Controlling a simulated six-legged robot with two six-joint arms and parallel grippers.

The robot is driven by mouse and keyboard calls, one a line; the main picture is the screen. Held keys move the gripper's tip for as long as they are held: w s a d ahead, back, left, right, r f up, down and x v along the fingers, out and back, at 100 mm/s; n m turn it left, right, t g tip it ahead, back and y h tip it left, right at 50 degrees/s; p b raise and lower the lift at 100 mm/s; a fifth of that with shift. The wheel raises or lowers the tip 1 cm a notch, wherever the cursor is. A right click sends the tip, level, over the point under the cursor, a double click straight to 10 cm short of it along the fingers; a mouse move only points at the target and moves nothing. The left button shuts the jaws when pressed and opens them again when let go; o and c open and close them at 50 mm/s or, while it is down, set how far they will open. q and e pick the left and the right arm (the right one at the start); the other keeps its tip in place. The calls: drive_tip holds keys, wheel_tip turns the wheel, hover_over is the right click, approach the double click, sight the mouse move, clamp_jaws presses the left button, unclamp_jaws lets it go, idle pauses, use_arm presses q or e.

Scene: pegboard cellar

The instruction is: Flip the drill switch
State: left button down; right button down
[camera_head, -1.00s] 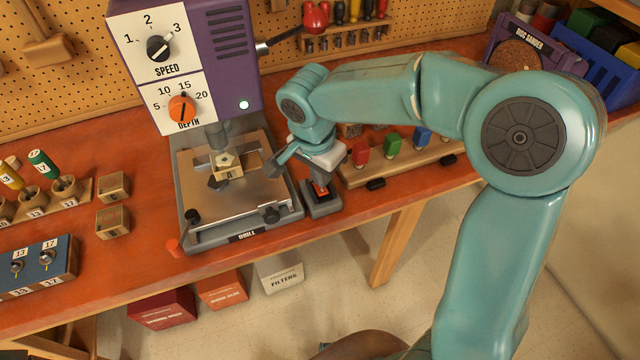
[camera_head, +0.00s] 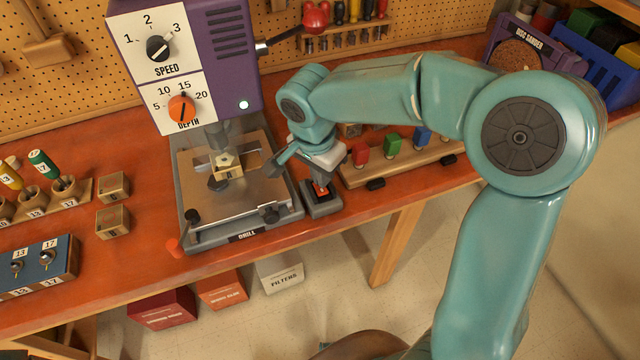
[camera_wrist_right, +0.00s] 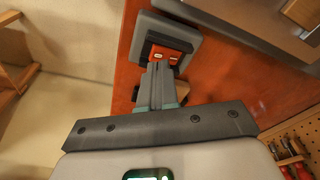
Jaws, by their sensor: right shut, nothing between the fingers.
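The drill (camera_head: 190,60) is a purple press with a white face, a SPEED knob and an orange DEPTH knob, on a grey base labelled DRILL. Its switch (camera_head: 320,188) is an orange-red rocker in a dark box at the base's right side. The switch also shows in the right wrist view (camera_wrist_right: 170,54). My right gripper (camera_head: 320,182) is shut and empty, pointing down with its fingertips at the switch. In the right wrist view the fingertips (camera_wrist_right: 159,70) overlap the near end of the rocker; I cannot tell whether they touch it. My left gripper is not in view.
A small brass block (camera_head: 229,172) sits in the drill's vise. A wooden rack with red, green and blue pieces (camera_head: 392,143) stands right of the switch. Loose wooden blocks (camera_head: 113,221) and a blue key box (camera_head: 38,266) are at left. The bench's front edge is close.

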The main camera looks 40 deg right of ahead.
sight(322, 191)
drive_tip(key=shift+f+b, duration=1.15)
drive_tip(key=shift+f, duration=0.05)
idle(0.4)
drive_tip(key=shift+s+r, duration=0.1)
drive_tip(key=shift+r+p, duration=0.7)
drive_tip(key=shift+r, duration=0.05)
drive_tip(key=shift+r+p, duration=1.85)
drive_tip(key=shift+r, duration=0.95)
drive_tip(key=shift+f, duration=0.1)
